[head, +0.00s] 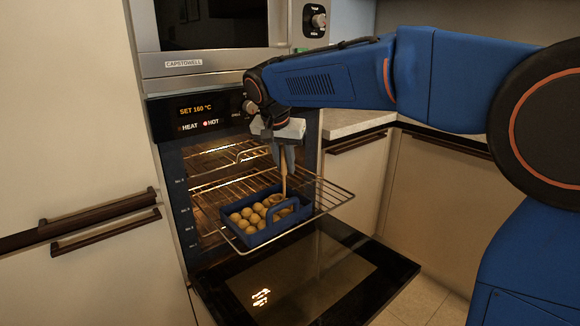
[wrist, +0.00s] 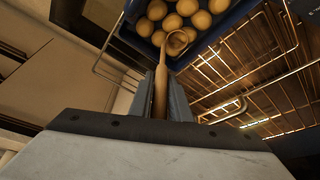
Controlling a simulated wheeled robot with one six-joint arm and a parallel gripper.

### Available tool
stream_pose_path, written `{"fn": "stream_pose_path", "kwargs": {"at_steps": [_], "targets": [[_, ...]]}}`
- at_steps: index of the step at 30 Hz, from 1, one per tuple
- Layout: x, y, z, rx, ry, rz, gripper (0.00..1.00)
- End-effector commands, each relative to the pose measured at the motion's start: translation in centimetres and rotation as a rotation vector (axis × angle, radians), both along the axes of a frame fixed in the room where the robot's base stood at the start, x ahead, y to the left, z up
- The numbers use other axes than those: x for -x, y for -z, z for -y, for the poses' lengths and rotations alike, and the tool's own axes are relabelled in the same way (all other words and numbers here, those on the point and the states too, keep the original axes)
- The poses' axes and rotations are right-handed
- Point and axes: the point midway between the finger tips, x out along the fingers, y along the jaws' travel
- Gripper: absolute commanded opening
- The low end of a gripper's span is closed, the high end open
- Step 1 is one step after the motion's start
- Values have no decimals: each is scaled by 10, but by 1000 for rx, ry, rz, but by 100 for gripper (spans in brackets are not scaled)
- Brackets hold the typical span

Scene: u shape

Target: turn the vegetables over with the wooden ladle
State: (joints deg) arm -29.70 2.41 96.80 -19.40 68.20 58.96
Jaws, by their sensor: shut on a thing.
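The wooden ladle (wrist: 160,88) is held by its handle in my gripper (wrist: 165,92), and it also shows in the head view (head: 284,180). The ladle points down, and its round head (wrist: 177,42) is at the vegetables in the tray. The vegetables (wrist: 187,9) are several round, pale yellow-brown pieces, also seen in the head view (head: 248,217). They lie in a blue tray (head: 278,228) with a handle at its near side. My gripper (head: 285,160) is above the tray's right part. Whether the ladle head touches a vegetable I cannot tell.
The tray sits on a pulled-out wire rack (head: 330,193) of the lit oven. The oven door (head: 300,280) is folded down below it. The oven panel (head: 205,108) is close behind my gripper. A counter (head: 350,121) and cabinets stand at the right.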

Motion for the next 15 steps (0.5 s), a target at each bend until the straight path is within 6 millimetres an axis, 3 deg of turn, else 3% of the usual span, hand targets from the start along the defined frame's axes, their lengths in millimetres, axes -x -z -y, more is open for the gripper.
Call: {"fn": "stream_pose_path", "kwargs": {"at_steps": [7,15], "targets": [[-6,0,-6,0,0,0,0],[8,0,-13,0,-2,0,0]]}}
